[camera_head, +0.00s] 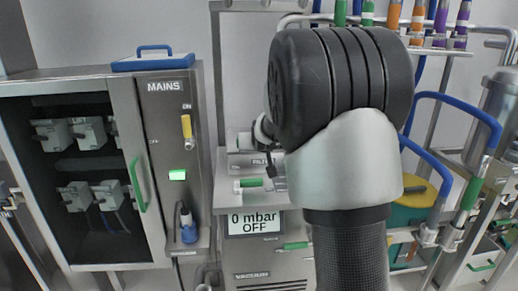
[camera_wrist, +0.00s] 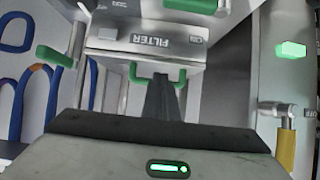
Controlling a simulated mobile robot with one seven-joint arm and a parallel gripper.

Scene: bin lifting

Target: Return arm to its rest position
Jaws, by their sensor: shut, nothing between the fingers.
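My gripper (camera_wrist: 163,92) shows in the wrist view as dark, narrow fingers held together, with nothing between them. They point towards a unit labelled FILTER (camera_wrist: 160,40) and overlap the view of its green handle (camera_wrist: 140,74). I cannot tell whether they touch it. The vacuum unit (camera_head: 262,262) stands behind the arm, with a display (camera_head: 254,222) reading 0 mbar OFF.
On the left, the MAINS cabinet (camera_head: 170,125) has a yellow lever (camera_head: 187,127) and a lit green lamp (camera_head: 177,175). A blue-handled case (camera_head: 153,63) lies on top. On the right are blue rails (camera_head: 470,110), a steel vessel (camera_head: 492,105) and a yellow-topped green bin (camera_head: 405,215).

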